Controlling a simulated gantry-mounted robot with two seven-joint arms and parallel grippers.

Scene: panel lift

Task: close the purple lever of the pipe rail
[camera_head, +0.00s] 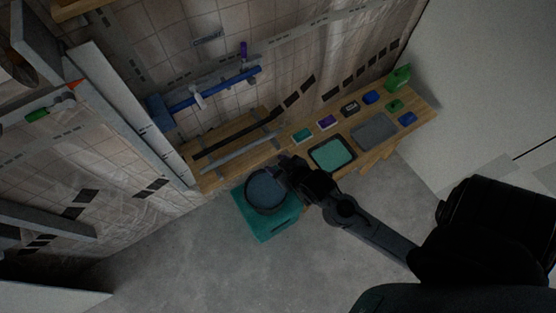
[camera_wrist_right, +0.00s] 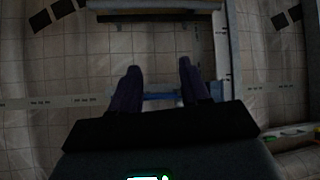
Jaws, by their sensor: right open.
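The blue pipe rail (camera_head: 222,89) runs along the tiled wall in the upper middle of the head view. The small purple lever (camera_head: 243,49) sticks up near its right end, and a pale fitting (camera_head: 198,97) sits on the pipe. My right gripper (camera_head: 278,170) is below the rail in the picture, over a round bin and well apart from the lever. In the wrist view its two fingers (camera_wrist_right: 157,75) are spread with nothing between them that they touch. A blue bar (camera_wrist_right: 160,96) shows behind the fingers; the lever cannot be made out there. My left gripper is not in view.
A wooden bench (camera_head: 420,110) holds several small coloured blocks, a teal tray (camera_head: 347,163) and a grey tray (camera_head: 390,141). A teal box with a dark round bin (camera_head: 248,196) stands under my right gripper. A green lever (camera_head: 37,115) sits on the far-left pipe.

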